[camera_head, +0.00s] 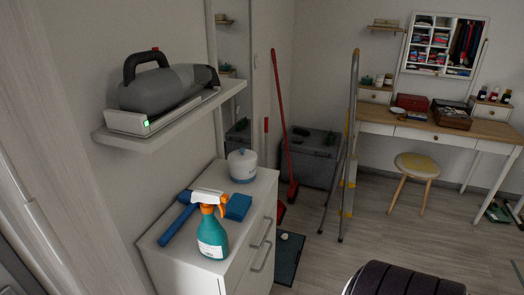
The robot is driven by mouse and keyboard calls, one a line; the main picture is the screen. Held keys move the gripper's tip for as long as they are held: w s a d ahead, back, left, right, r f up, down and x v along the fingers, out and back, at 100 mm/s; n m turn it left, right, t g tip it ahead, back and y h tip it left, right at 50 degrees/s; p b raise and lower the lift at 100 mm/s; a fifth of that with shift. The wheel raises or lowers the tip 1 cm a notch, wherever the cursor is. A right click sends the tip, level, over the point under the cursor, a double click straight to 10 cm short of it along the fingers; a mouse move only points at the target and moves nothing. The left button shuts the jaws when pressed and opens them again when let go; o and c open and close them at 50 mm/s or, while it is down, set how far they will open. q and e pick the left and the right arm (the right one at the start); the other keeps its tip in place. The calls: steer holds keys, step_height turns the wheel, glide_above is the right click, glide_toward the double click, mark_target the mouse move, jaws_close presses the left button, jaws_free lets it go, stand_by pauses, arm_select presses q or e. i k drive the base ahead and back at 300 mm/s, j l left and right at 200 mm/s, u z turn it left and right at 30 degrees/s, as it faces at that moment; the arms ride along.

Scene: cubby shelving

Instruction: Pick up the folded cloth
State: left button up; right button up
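No folded cloth can be told for sure. On the white cabinet (190,258) lies a blue item with a long handle (178,224) and a flat blue pad (238,207). I cannot tell whether the pad is a cloth or a brush head. A teal spray bottle (212,240) with an orange and white head stands in front and hides part of it. Neither of my grippers is in view.
A white lidded canister (242,166) stands on the cabinet. Above, a wall shelf (130,142) holds a grey handheld vacuum (168,88). A stepladder (350,150), red broom (282,120), grey bin (315,160), stool (417,165) and desk (440,133) stand beyond. The floor between is partly clear.

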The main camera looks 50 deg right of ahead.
mark_target(238, 205)
steer(key=k+z, duration=0.1)
steer(key=z, duration=1.3)
